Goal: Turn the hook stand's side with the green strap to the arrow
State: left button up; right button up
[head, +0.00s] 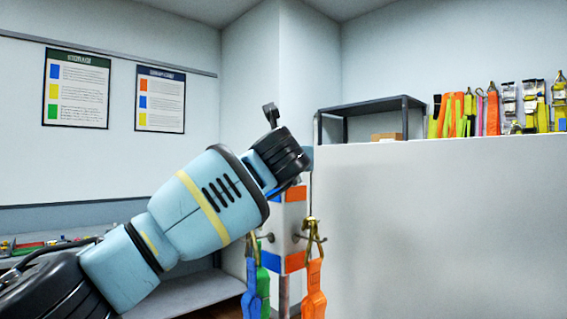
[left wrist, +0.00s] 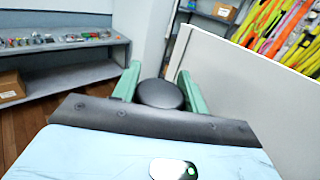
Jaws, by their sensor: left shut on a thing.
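The hook stand (head: 293,225) is a white post with blue bands on its left face and orange bands on its right face. An orange strap (head: 313,292) hangs from a hook on the right. A blue strap (head: 250,297) and the green strap (head: 264,292) hang at the left, the green one partly behind. My left gripper (head: 285,160) is at the post's top, its fingers mostly hidden in the head view. In the left wrist view its green fingers (left wrist: 159,74) are shut on a dark round knob (left wrist: 160,94). The arrow is not visible. My right gripper is not in view.
A white partition (head: 440,230) stands close at the right, with a dark shelf frame (head: 372,104) and several coloured straps (head: 490,108) above its edge. A grey bench (head: 195,292) with small items is at the left. Two posters (head: 76,88) hang on the wall.

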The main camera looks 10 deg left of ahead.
pick_arm(q)
jog(key=o, duration=1.3)
jog(key=shift+o, duration=0.2)
jog(key=shift+s, duration=0.1)
jog(key=shift+s+d+f+b, duration=0.1)
jog(key=shift+s+b, duration=0.3)
jog(key=shift+s, duration=0.25)
jog(key=s+b, duration=0.1)
jog(key=s, duration=0.3)
jog(key=shift+s+d+b, duration=0.2)
jog(key=shift+s+b, duration=0.2)
jog(key=shift+s, duration=0.75)
jog(key=shift+d, duration=0.1)
